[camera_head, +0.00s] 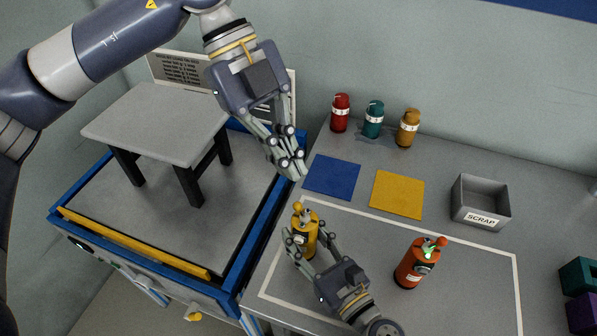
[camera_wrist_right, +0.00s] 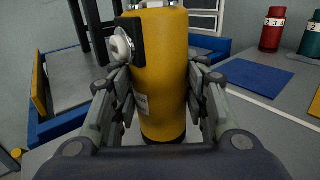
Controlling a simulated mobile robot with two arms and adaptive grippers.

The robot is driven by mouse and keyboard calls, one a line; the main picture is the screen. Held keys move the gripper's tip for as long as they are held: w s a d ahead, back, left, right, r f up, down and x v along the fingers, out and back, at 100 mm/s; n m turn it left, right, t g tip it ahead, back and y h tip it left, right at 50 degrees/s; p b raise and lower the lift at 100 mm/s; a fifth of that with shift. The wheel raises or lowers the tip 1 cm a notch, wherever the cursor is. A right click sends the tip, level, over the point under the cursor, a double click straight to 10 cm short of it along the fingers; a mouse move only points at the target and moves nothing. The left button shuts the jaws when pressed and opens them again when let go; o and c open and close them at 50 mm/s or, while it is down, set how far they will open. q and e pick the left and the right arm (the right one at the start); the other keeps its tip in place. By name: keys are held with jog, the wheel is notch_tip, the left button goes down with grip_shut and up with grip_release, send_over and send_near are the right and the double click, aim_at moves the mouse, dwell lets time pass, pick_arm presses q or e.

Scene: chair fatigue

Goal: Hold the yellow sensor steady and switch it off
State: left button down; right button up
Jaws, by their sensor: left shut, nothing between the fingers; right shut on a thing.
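The yellow sensor (camera_head: 304,230) is a small upright cylinder with a knob on top. It stands on the grey table near the left edge of the white outlined area. My right gripper (camera_head: 304,246) is shut on it, with a finger on each side. The yellow sensor fills the middle of the right wrist view (camera_wrist_right: 163,75), where a dark side part with a pale round knob shows and its top is cut off. My left gripper (camera_head: 292,170) is shut and empty, above and slightly left of the sensor, apart from it in the picture.
An orange-red sensor (camera_head: 414,265) with a green light stands to the right. Red (camera_head: 340,113), teal (camera_head: 373,120) and amber (camera_head: 408,128) cylinders stand behind. Blue (camera_head: 332,176) and yellow (camera_head: 397,195) mats lie flat. A scrap bin (camera_head: 481,201) is at right. A blue-framed platform (camera_head: 225,290) holds a grey stool (camera_head: 157,122).

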dwell(0.3)
jog(key=o, duration=1.2)
